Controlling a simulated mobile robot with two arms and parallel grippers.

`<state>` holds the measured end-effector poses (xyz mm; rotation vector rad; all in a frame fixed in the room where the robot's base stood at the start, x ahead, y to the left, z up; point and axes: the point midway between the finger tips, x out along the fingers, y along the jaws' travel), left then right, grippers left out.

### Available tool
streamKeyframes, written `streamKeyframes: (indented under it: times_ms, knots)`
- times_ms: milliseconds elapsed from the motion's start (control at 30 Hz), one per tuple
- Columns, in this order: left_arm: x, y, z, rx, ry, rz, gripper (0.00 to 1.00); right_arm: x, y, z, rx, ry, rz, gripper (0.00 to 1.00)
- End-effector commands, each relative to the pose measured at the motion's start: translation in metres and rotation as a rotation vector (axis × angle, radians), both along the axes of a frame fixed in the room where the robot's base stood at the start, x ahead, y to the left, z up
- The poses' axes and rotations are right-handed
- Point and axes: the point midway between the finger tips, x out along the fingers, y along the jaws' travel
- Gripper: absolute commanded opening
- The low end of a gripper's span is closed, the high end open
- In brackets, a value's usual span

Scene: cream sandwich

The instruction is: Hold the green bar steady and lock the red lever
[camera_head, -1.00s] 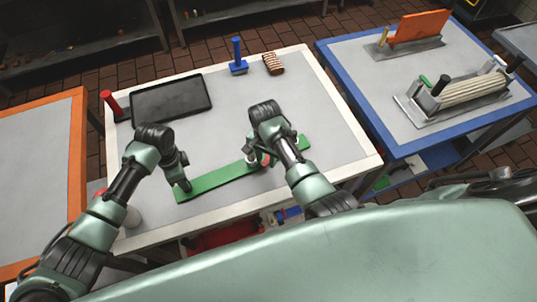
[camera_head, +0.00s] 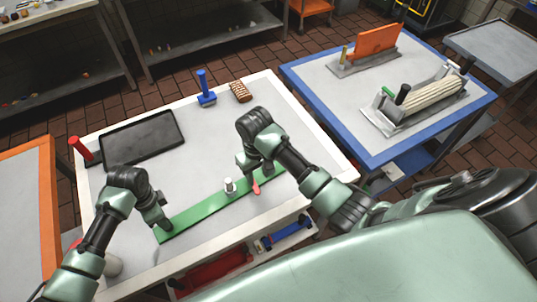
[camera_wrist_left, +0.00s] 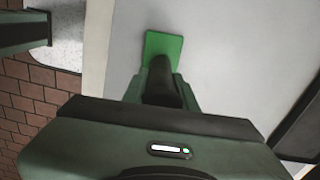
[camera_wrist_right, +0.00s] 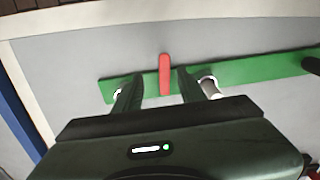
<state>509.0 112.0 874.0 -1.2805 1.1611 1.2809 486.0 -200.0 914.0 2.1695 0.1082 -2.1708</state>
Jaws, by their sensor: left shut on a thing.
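The green bar (camera_head: 205,211) lies slantwise on the white-rimmed worktable. My left gripper (camera_head: 163,222) is shut on its left end; that end also shows beyond the fingers in the left wrist view (camera_wrist_left: 163,43). The red lever (camera_head: 256,186) sits by the right part of the bar and crosses it in the right wrist view (camera_wrist_right: 164,75). My right gripper (camera_wrist_right: 158,80) is open, with one finger on each side of the lever and gaps between. A white post (camera_head: 229,186) stands at the bar; a second pale post is partly hidden behind a right finger.
A black tray (camera_head: 143,137) and a red-handled tool (camera_head: 82,150) lie at the table's back left. A blue-handled stamp (camera_head: 206,95) and a brown ridged block (camera_head: 240,92) stand at the back. A blue-rimmed table (camera_head: 325,105) with fixtures is to the right.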

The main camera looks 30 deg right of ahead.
Motion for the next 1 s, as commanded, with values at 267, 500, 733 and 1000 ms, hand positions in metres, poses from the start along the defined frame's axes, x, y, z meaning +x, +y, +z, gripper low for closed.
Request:
streamKeyframes:
  times_ms: [267,500,733,1000]
  knots:
    - [0.001,0.001,0.0,0.0,-0.001,0.001,0.0,0.0,-0.003,0.049,-0.018,-0.005,0.001,0.4]
    - [0.001,0.001,0.0,0.0,-0.002,0.001,0.0,0.004,-0.044,0.019,-0.249,-0.057,0.059,0.4]
    - [0.001,0.001,0.0,0.0,-0.002,0.002,0.0,0.009,-0.088,0.002,-0.511,-0.111,0.174,0.4]
    - [0.001,0.001,0.0,0.0,-0.002,0.002,0.0,0.02,-0.131,0.001,-0.881,-0.178,0.42,0.4]
